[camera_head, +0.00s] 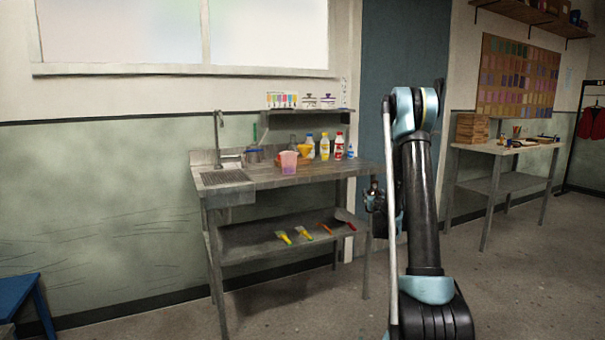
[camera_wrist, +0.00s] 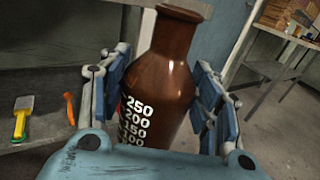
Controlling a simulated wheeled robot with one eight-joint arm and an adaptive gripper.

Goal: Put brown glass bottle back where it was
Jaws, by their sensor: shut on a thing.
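The brown glass bottle (camera_wrist: 162,80) fills the middle of the wrist view, with white volume marks on its side. My gripper (camera_wrist: 165,98) is shut on it, with a blue finger on each side of its body. The bottle's lower end is hidden by my gripper. In the head view my gripper (camera_head: 374,198) is beside the right end of the sink table (camera_head: 270,178), largely hidden by my arm, and the bottle cannot be made out there.
On the sink table stand a pink jug (camera_head: 288,162), a yellow-orange cup (camera_head: 304,151) and several bottles. Brushes (camera_head: 283,237) lie on its lower shelf. A second table (camera_head: 505,147) with wooden boxes (camera_head: 472,129) stands at the right. Open floor lies between the tables.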

